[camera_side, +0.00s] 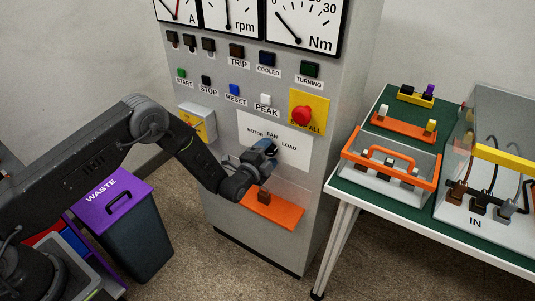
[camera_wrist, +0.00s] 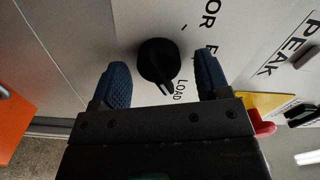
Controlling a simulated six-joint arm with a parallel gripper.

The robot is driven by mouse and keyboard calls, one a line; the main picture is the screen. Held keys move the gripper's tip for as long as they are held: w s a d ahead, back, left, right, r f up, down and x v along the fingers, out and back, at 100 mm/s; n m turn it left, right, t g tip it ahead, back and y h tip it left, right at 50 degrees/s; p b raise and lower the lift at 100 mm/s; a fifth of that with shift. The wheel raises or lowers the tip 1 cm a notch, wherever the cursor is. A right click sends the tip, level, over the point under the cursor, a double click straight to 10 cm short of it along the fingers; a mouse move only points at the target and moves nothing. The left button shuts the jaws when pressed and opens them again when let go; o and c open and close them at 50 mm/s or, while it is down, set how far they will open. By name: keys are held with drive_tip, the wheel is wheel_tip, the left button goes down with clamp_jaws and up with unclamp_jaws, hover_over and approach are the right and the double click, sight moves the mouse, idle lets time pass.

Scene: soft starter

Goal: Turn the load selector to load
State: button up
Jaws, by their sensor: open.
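The load selector is a round black knob (camera_wrist: 157,58) on a white panel plate, which also shows in the side view (camera_side: 299,152). In the wrist view its pale pointer mark is toward the lower right, close to the word LOAD (camera_wrist: 180,91). My gripper (camera_wrist: 163,74) is open, with one blue fingertip on each side of the knob and a visible gap to both. In the side view my gripper (camera_side: 262,150) is at the selector plate and hides the knob. The word FAN is partly covered by a finger in the wrist view.
A red stop button (camera_side: 302,115) on yellow sits above right of the selector. An orange shelf (camera_side: 280,212) juts out below. Push buttons, including PEAK (camera_side: 265,99), line the panel above. A green-topped table (camera_side: 345,184) stands right, a purple-lidded waste bin (camera_side: 140,245) left.

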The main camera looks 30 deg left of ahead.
drive_tip(key=shift+s, duration=0.15)
drive_tip(key=s, duration=1.3)
drive_tip(key=shift+s, duration=0.25)
wheel_tip(320, 180, up, 21)
drive_tip(key=s+a+n+g, duration=0.2)
drive_tip(key=a+n+g, duration=0.1)
drive_tip(key=n+g, duration=0.4)
drive_tip(key=s+a+r+n+g, duration=0.1)
drive_tip(key=s+r+n, duration=0.1)
drive_tip(key=s, duration=0.6)
drive_tip(key=s+a+r+n+g, duration=0.2)
drive_tip(key=s+r+n, duration=0.1)
drive_tip(key=s, duration=0.6)
drive_tip(key=s+a+r+n+g, duration=0.1)
drive_tip(key=s+r+n+g, duration=0.1)
drive_tip(key=s, duration=0.6)
drive_tip(key=shift+s+a+r+n, duration=0.25)
drive_tip(key=shift+s+r+n, duration=0.05)
drive_tip(key=shift+s+n, duration=0.1)
